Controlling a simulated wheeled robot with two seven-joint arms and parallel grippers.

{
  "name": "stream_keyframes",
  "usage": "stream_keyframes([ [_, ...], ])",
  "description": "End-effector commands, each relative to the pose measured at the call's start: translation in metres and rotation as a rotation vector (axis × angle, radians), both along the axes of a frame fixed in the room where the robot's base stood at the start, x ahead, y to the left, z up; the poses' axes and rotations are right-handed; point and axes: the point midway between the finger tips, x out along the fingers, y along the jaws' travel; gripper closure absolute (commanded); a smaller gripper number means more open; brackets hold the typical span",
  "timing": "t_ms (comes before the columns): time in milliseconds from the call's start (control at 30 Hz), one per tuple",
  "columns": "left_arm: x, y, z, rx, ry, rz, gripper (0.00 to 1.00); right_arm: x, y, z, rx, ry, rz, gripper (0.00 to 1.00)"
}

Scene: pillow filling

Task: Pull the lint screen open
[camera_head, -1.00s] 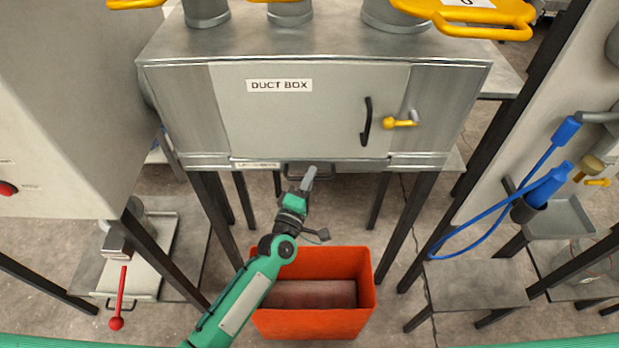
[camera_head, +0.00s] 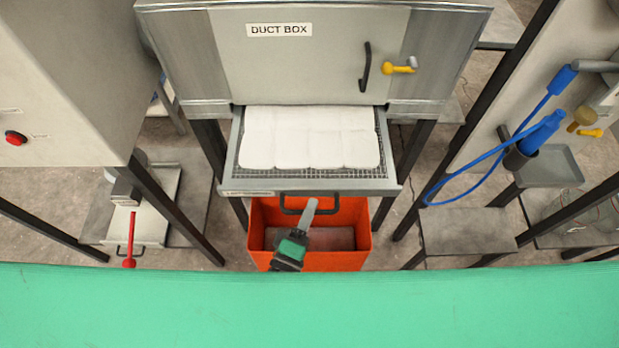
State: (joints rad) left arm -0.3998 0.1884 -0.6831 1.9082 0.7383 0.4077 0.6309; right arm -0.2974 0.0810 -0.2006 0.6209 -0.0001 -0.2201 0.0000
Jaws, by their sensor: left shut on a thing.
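The lint screen (camera_head: 393,182) is a shallow grey drawer with a mesh bottom, pulled out from under the duct box (camera_head: 318,60). A white lint pad (camera_head: 310,137) lies on its mesh. A dark bar handle (camera_head: 290,211) is on its front face. My left gripper (camera_head: 310,207) is shut on the handle at the drawer's front, above the orange bin. Most of my left arm is hidden behind a green part of my own body. My right gripper is not in view.
An orange bin (camera_head: 370,240) stands on the floor below the open screen. A shelf (camera_head: 466,225) and a blue hose (camera_head: 460,190) are at the right. A red-handled lever (camera_head: 131,235) is at the left.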

Motion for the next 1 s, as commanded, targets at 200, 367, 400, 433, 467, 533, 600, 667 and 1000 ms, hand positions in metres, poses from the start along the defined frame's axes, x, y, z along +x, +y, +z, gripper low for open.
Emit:
stream_keyframes([
  [200,-0.032,0.0,-0.001,0.002,0.001,-0.001,1.0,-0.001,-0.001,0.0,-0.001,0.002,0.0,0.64],
  [367,-0.04,0.0,-0.001,0.002,0.0,-0.001,1.0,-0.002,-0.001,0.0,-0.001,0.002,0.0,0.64],
  [400,-0.041,0.0,-0.001,0.002,0.0,-0.001,1.0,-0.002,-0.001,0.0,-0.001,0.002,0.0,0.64],
  [433,-0.041,0.0,-0.001,0.002,0.0,-0.001,1.0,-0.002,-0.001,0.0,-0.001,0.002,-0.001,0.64],
  [467,-0.042,0.0,-0.001,0.002,0.0,-0.001,1.0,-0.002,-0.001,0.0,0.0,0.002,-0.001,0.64],
  [533,-0.042,0.0,-0.001,0.002,0.0,-0.001,1.0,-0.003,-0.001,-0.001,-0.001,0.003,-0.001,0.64],
  [600,-0.041,0.0,-0.001,0.002,0.0,-0.001,1.0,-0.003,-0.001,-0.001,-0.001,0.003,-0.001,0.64],
  [667,-0.041,0.0,-0.001,0.002,0.0,-0.001,1.0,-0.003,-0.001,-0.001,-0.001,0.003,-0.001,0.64],
  [1000,-0.041,0.0,0.0,0.002,-0.001,-0.001,0.68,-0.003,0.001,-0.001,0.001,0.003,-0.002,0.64],
])
